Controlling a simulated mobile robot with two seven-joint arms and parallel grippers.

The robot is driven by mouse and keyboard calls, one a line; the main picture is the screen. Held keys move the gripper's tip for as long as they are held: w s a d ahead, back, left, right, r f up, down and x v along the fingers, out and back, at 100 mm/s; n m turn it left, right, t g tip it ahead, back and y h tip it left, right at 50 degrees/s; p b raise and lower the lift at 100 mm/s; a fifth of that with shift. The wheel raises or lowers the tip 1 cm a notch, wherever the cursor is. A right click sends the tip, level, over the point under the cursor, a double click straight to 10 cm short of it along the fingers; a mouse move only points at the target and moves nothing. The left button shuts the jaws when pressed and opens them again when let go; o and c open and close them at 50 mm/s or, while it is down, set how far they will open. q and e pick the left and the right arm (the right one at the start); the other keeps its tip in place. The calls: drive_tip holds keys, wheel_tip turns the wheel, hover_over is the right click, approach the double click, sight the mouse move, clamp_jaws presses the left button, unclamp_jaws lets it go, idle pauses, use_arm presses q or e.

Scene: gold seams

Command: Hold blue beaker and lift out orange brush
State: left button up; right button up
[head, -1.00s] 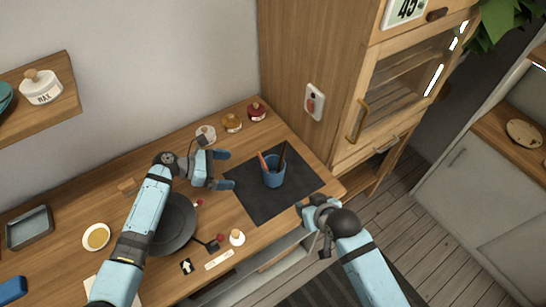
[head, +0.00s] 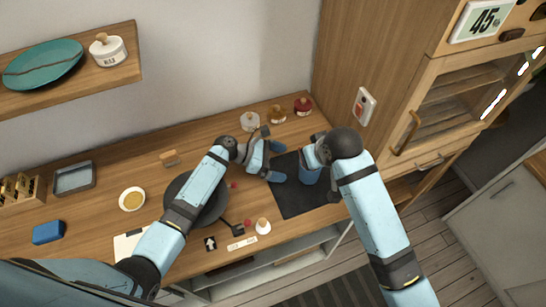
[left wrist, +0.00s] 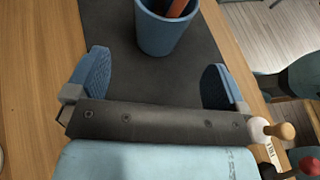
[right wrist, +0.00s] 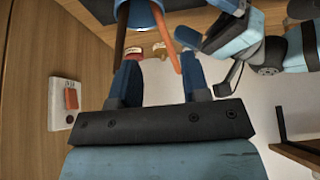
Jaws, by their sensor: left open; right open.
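The blue beaker (head: 308,176) stands on the dark mat (head: 290,204), partly covered by my right gripper in the head view. In the left wrist view the beaker (left wrist: 164,32) stands upright just beyond my open left gripper (left wrist: 156,72), apart from its fingers. The orange brush (left wrist: 178,7) leans inside it. My left gripper (head: 279,162) is beside the beaker, to its left. My right gripper (right wrist: 161,68) is open above the beaker. In the right wrist view the orange brush (right wrist: 166,38) reaches toward the gap between its fingers, with a dark stick (right wrist: 122,38) beside it.
A dark pan (head: 190,208) lies under my left arm. Several small jars (head: 277,114) stand at the back of the counter. A tall wooden cabinet (head: 340,80) stands behind the mat.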

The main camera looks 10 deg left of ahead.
use_arm(q)
drive_tip(key=x, duration=0.8)
drive_tip(key=shift+d+f, duration=0.2)
drive_tip(key=shift+d, duration=0.15)
drive_tip(key=shift+c, duration=0.5)
